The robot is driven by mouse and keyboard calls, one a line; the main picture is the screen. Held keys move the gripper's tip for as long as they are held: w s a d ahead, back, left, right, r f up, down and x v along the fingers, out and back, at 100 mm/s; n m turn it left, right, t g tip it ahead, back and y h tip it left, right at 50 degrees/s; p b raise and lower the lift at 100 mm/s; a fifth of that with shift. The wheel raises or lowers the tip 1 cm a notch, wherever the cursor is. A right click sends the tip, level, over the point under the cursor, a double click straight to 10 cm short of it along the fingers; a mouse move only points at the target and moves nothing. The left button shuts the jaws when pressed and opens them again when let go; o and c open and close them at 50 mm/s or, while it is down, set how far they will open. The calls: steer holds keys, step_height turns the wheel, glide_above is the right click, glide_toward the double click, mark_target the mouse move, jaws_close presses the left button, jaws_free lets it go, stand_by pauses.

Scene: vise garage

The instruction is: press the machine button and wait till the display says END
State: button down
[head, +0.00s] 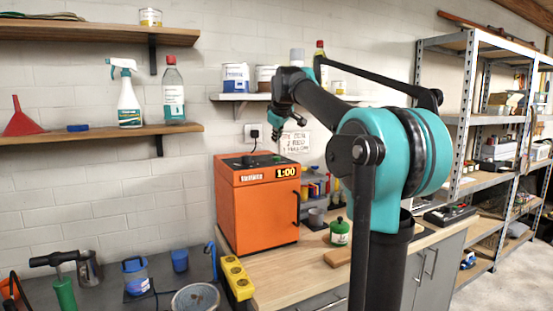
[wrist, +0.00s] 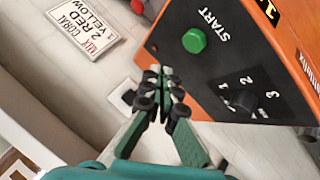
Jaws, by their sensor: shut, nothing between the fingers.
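An orange machine (head: 262,215) stands on the wooden worktop, with a display (head: 287,172) on its front reading 1:00. In the wrist view, the black top panel of the machine (wrist: 285,90) carries a round green button (wrist: 194,40) marked START and a black dial (wrist: 245,100) with numbers around it. My gripper (wrist: 162,75) is shut and empty. Its fingertips show beside the panel edge, apart from the green button in the picture. In the head view my gripper (head: 277,133) is above the machine's top, partly hidden by my arm.
A sign (wrist: 85,30) with writing about red and yellow is on the wall behind. A shelf with cans (head: 236,78) hangs above the machine. Metal shelving (head: 465,120) stands at right.

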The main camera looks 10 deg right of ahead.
steer(key=shift+f, duration=1.9)
steer(key=shift+f, duration=0.1)
steer(key=shift+f, duration=0.35)
steer(key=shift+f, duration=0.4)
stand_by(0.6)
stand_by(0.3)
steer(key=shift+r, duration=0.85)
steer(key=shift+r, duration=0.1)
steer(key=shift+r, duration=2.4)
steer(key=shift+a, duration=0.1)
